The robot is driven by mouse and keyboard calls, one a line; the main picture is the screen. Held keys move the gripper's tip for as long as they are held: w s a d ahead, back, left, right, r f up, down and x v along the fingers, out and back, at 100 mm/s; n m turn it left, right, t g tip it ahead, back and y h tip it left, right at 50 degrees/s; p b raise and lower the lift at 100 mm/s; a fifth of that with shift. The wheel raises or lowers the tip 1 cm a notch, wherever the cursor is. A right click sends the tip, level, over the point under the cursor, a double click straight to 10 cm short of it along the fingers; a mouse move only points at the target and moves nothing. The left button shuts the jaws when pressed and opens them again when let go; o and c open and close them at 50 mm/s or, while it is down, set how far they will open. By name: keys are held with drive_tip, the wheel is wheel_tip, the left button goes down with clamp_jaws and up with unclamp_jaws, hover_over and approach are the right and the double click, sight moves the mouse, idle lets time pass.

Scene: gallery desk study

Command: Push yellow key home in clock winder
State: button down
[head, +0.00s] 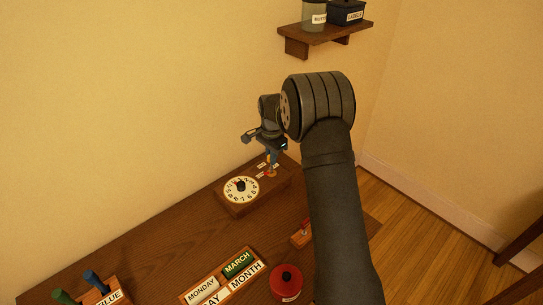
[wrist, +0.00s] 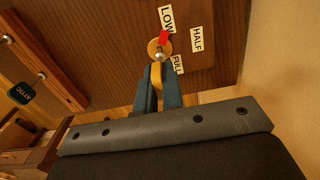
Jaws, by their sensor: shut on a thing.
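The clock winder is a wooden block (head: 236,208) on the desk, with a white numbered dial (head: 241,194) at its left part. In the wrist view its face (wrist: 205,15) bears a round brass plate (wrist: 153,47), a red pointer (wrist: 164,38) towards LOW, and labels LOW, HALF and FULL. My gripper (wrist: 158,88) points at the brass plate and is shut on the yellow key (wrist: 159,92). The key's silvery tip is at the plate's middle; how deep it sits cannot be told. In the head view my gripper (head: 271,163) is over the winder's right end.
A calendar holder with MONDAY, MARCH and MONTH (head: 238,264) plates and a red round tin (head: 286,281) lie in front. Blue (head: 95,281) and green handles stand at lower left. A wall shelf (head: 326,38) with jars is above, behind my arm.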

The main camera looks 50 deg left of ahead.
drive_tip(key=shift+f, duration=1)
drive_tip(key=c, duration=1)
unclamp_jaws()
drive_tip(key=shift+r, duration=0.1)
drive_tip(key=shift+r, duration=3.9)
drive_tip(key=shift+f, duration=3.15)
